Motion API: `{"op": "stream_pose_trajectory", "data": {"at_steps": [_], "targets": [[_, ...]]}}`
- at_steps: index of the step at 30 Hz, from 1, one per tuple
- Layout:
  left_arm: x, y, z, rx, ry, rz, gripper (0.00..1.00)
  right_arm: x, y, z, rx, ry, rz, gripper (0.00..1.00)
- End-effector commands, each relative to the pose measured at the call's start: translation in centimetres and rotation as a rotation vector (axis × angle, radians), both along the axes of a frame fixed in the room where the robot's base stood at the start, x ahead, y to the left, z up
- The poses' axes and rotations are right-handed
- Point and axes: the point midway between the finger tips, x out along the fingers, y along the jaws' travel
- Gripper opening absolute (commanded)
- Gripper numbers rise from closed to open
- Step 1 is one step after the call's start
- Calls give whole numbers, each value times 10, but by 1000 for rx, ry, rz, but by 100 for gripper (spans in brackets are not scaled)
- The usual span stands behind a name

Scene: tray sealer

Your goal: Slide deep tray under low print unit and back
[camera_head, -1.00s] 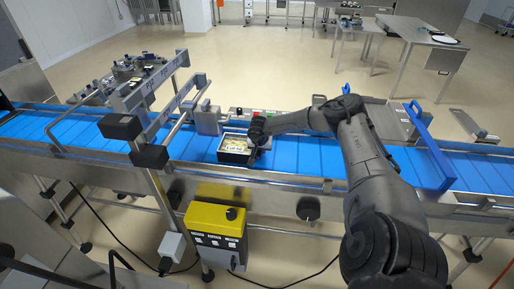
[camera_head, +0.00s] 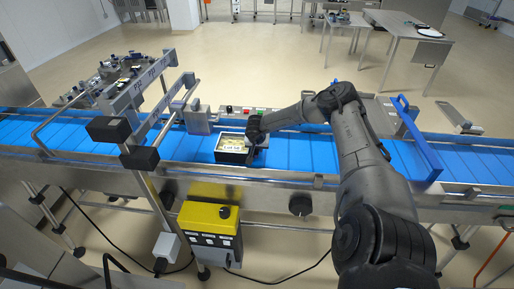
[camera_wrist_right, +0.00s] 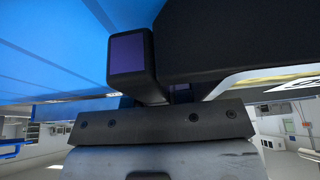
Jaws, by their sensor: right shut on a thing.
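The deep tray (camera_head: 233,157) is black with pale printed contents on top. It sits on the blue conveyor belt (camera_head: 290,150), right of the low print unit (camera_head: 140,92), a metal frame with black end blocks spanning the belt. My right gripper (camera_head: 255,136) is shut on the tray at its right side. In the right wrist view a dark finger (camera_wrist_right: 131,58) shows beside the black tray wall (camera_wrist_right: 230,40), with the blue belt at the left. The exact contact is partly hidden. My left gripper is not in view.
A yellow control box (camera_head: 210,222) hangs at the belt's front. A blue guard frame (camera_head: 416,140) spans the belt at the right. A small sensor block (camera_head: 199,120) stands at the belt's back edge. The belt between tray and print unit is clear.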

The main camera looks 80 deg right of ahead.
Motion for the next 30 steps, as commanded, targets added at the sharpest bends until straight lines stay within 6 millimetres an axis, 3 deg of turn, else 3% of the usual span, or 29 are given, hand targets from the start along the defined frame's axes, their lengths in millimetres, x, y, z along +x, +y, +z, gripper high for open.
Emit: {"op": "stream_pose_trajectory", "data": {"at_steps": [30], "targets": [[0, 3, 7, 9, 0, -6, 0, -45, -26, 0, -2, -1, -2, 0]]}}
